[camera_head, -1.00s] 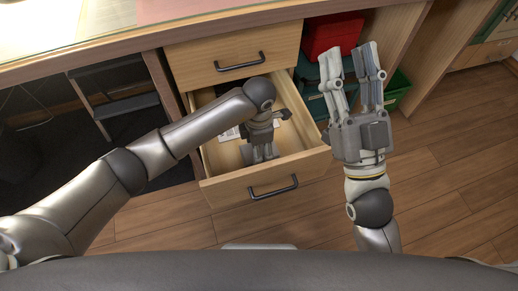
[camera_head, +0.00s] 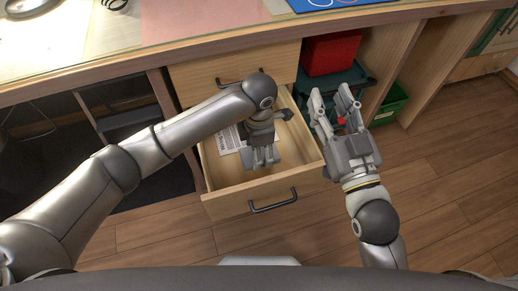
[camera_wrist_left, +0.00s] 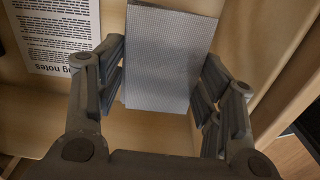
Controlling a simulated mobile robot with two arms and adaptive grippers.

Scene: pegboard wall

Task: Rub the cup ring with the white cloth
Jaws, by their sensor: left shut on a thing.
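My left gripper (camera_head: 261,157) reaches down into the open drawer (camera_head: 222,186). In the left wrist view it is shut on a folded cloth (camera_wrist_left: 168,58), pale grey-white with a fine weave, which shows between its fingers (camera_wrist_left: 163,98). My right gripper (camera_head: 331,103) is open and empty, in the air right of the drawer. I cannot make out a cup ring on the visible part of the desk top (camera_head: 75,42).
A printed sheet (camera_head: 229,139) lies in the drawer and shows in the left wrist view (camera_wrist_left: 58,35). The closed upper drawer (camera_head: 200,72) is just above. A red box (camera_head: 330,53) and a green bin (camera_head: 390,103) stand right of the drawers. The floor at right is clear.

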